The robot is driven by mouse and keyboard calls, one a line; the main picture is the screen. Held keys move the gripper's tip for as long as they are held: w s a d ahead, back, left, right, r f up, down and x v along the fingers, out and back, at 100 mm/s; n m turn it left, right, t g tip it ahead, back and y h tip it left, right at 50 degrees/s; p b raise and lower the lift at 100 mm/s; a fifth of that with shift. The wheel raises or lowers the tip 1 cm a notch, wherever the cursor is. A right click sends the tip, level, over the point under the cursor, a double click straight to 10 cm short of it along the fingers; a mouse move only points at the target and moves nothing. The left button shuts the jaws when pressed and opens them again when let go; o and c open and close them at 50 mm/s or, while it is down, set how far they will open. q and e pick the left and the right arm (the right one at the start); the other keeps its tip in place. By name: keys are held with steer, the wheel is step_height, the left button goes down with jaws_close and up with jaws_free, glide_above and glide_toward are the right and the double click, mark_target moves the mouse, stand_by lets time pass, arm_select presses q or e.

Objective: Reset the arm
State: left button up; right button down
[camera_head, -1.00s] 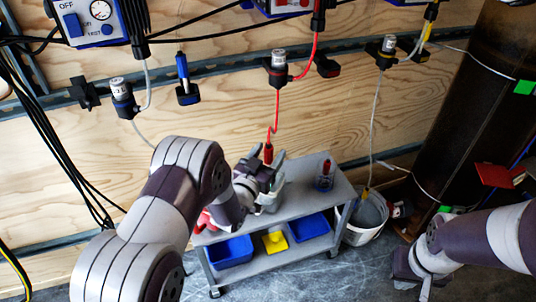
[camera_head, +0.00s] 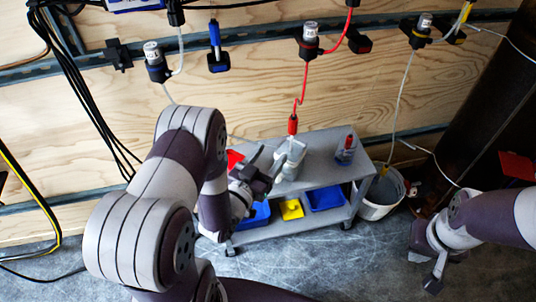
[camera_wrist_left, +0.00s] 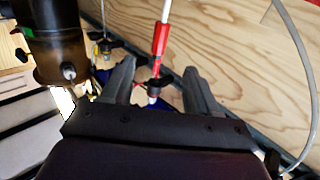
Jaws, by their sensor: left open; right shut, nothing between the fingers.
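My left gripper (camera_head: 270,165) is open and empty in the head view, in front of the left end of the grey cart (camera_head: 325,143). It is apart from the pale bottle-like holder (camera_head: 290,160) on the cart top, just left of and below it. Its open fingers also show in the left wrist view (camera_wrist_left: 158,85), with a red connector (camera_wrist_left: 160,40) on a pale line beyond them. My right gripper (camera_head: 433,280) is low at the right of the head view, above the floor, shut and empty.
A red-tipped line (camera_head: 293,124) runs down to the holder. A small red-and-blue item (camera_head: 345,150) stands on the cart. Blue bins (camera_head: 325,198) and a yellow bin (camera_head: 291,209) sit below. A white bucket (camera_head: 380,195) stands right. The floor in front is clear.

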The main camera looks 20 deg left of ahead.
stand_by(0.6)
arm_select(q)
steer(key=s+a+f+n+g+y, duration=0.1)
steer(key=s+a+f+g, duration=0.15)
steer(key=f+g, duration=0.3)
steer(key=s+a+f+g+y, duration=0.1)
steer(key=s+f+g+y, duration=0.15)
steer(key=f+g, duration=0.3)
steer(key=s+d+r+n+g, duration=0.1)
steer(key=s+d+r+g, duration=0.2)
steer(key=s+r+g, duration=0.65)
step_height(320, 180, up, 34)
steer(key=w+t+p, duration=0.1)
steer(key=t+p, duration=0.3)
steer(key=p, duration=2.6)
steer(key=shift+d+r, duration=0.2)
steer(key=shift+d, duration=0.15)
